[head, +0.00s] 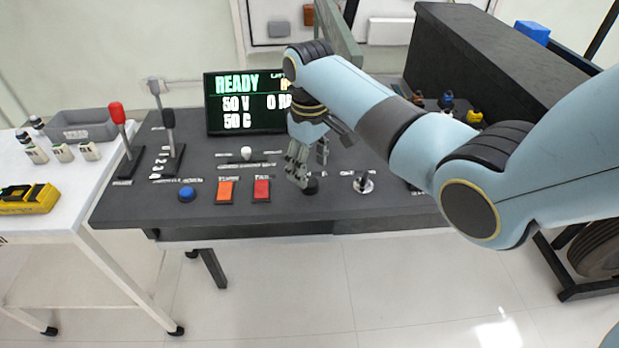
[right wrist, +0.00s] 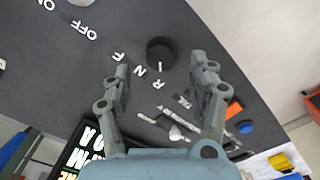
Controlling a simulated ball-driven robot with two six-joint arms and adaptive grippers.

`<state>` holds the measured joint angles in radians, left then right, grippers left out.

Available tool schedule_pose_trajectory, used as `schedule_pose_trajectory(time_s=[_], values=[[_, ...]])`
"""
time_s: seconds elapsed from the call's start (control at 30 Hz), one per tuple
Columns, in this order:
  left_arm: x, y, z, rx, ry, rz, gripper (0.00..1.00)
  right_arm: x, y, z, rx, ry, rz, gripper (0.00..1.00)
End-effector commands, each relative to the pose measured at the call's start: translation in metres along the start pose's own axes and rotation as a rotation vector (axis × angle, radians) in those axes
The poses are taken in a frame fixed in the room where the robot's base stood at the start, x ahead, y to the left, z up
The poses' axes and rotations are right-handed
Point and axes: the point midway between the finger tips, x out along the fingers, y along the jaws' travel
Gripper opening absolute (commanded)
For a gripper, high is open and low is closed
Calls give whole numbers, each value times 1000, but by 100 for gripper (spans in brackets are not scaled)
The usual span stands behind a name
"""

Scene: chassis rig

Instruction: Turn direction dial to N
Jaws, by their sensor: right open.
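The direction dial is a black round knob (right wrist: 161,53) in the right wrist view, with the letters F, N and R (right wrist: 140,70) beside it. Its small white mark appears to face the R. In the head view, part of the dial (head: 311,187) shows just below my right gripper (head: 308,166). My right gripper is open and empty. In the right wrist view, its fingertips (right wrist: 160,66) appear on either side of the dial, with gaps between them and it. Whether they are down at the knob's height is unclear. My left gripper is not in view.
The dark console (head: 330,207) also carries a red button (head: 261,190), an orange button (head: 226,191), a blue knob (head: 186,193), a key-like switch (head: 363,183) and tall levers (head: 170,135). A screen (head: 232,103) reading READY stands behind. A white table (head: 75,190) is at left.

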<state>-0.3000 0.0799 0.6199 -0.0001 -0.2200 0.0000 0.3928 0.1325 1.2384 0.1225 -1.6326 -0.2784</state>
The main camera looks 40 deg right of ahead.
Motion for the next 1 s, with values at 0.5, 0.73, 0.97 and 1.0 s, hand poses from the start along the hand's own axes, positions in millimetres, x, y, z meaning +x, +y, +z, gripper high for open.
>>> schedule_pose_trajectory(time_s=[0.5,0.73,0.97,1.0], values=[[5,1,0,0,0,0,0,41,0,0,-1,2,0,60],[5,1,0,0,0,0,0,41,0,0,-1,2,0,43],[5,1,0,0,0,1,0,41,0,0,-1,2,0,13],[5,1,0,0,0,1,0,41,0,0,-1,2,0,7]])
